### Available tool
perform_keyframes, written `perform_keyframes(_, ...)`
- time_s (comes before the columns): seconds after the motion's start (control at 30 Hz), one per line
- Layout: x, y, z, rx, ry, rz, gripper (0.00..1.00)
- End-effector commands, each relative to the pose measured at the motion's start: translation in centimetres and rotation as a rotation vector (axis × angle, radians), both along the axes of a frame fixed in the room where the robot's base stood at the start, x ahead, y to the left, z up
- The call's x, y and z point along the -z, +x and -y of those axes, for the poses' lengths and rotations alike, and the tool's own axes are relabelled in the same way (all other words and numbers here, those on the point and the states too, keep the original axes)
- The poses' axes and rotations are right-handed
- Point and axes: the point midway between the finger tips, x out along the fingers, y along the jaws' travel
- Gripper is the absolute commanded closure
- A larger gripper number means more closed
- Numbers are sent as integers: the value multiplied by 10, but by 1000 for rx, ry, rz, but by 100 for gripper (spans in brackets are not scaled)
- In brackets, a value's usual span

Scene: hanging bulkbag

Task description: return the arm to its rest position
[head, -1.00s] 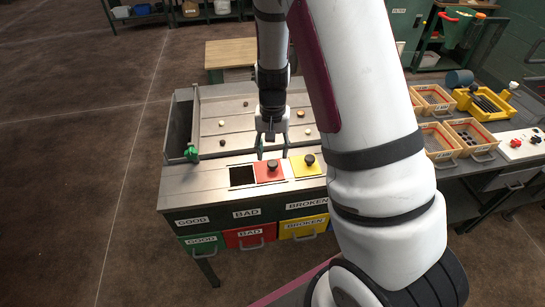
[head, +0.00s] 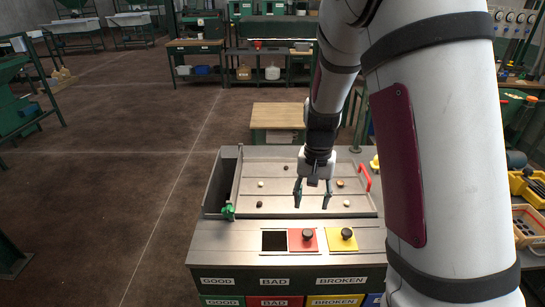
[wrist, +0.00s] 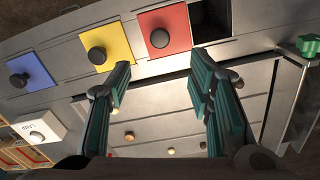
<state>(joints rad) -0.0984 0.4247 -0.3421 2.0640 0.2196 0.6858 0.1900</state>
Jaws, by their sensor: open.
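My gripper (head: 312,197) hangs fingers-down over the front part of the sorting tray (head: 240,190). Its two fingers are spread apart with nothing between them. In the wrist view the open fingers (wrist: 160,95) show above the tray surface, pointing towards the lidded row. My arm comes in from the upper right of the head view and covers much of its right side.
A red lid (head: 303,240) and a yellow lid (head: 342,239) with black knobs lie beside an open square hole (head: 274,241). A blue lid (wrist: 33,73) shows in the wrist view. A green knob (head: 229,211) stands at the tray's left corner. Small pieces lie on the tray.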

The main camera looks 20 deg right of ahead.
Motion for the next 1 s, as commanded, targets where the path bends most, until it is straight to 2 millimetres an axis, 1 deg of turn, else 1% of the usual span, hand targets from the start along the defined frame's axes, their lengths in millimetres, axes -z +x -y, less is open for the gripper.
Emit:
perform_keyframes(0.13,0,0,0,0,0,0,53)
perform_keyframes(0.17,-3,0,-1,-3,3,5,53)
perform_keyframes(0.27,-22,-5,-8,-27,17,31,53)
perform_keyframes(0.37,-50,-15,-18,-68,34,72,53)
perform_keyframes(0.5,-94,-36,-34,-146,51,139,53)
perform_keyframes(0.57,-111,-47,-40,-179,54,168,53)
perform_keyframes(0.7,-146,-75,-53,-261,48,235,53)
perform_keyframes(0.8,-168,-97,-61,-319,34,282,53)
perform_keyframes(1.0,-200,-145,-72,-431,-20,373,53)
